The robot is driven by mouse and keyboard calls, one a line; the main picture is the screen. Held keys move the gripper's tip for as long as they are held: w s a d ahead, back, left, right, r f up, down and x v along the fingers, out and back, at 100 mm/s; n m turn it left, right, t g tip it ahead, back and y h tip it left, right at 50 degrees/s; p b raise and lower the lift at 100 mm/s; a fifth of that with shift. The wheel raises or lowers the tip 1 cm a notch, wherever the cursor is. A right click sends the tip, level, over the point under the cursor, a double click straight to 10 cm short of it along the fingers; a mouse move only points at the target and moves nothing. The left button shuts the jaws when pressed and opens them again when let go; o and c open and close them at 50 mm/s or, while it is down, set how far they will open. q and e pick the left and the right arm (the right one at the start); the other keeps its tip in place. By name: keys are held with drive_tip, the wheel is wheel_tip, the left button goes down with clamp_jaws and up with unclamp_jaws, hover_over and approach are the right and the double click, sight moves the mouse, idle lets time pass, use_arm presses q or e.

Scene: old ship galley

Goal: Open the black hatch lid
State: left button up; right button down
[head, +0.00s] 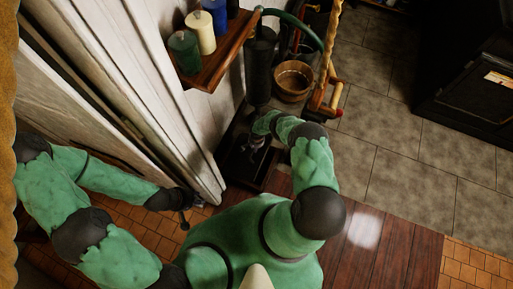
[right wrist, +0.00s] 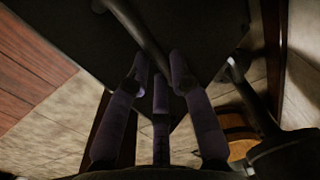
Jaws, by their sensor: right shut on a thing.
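The black hatch lid (right wrist: 205,28) fills the top of the right wrist view as a dark flat panel with a round dark bar handle (right wrist: 150,42) across it. My right gripper (right wrist: 160,72) is shut on this handle, with its fingers around the bar. In the head view my right gripper (head: 256,143) is over the dark, rimmed hatch area (head: 238,172) beside the pale plank wall. The forearm hides part of the hatch, and I cannot tell how far the lid is raised. My left gripper (head: 190,207) hangs low at the left, empty, its fingers apart.
A wooden shelf (head: 218,62) with several candles juts from the wall above. A black pipe (head: 260,62), a wooden bucket (head: 293,82) and a wooden-handled frame (head: 325,98) stand behind the hatch. Open tiled floor (head: 400,165) lies to the right, before a black cabinet (head: 475,75).

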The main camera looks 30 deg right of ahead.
drive_tip(key=shift+w+a+f, duration=0.15)
drive_tip(key=shift+w+a, duration=0.05)
drive_tip(key=shift+a, duration=0.3)
drive_tip(key=c, duration=1.1)
unclamp_jaws()
drive_tip(key=shift+w, duration=0.25)
drive_tip(key=shift+w+d, duration=0.2)
drive_tip(key=shift+d, duration=0.15)
drive_tip(key=shift+w+d+r, duration=0.1)
drive_tip(key=shift+d+r, duration=0.1)
drive_tip(key=shift+r, duration=0.6)
drive_tip(key=shift+s+r, duration=0.2)
drive_tip(key=shift+r, duration=0.5)
wheel_tip(320, 180, up, 9)
drive_tip(key=s, duration=0.1)
drive_tip(key=shift+s, duration=0.25)
drive_tip(key=shift+a+f, duration=0.1)
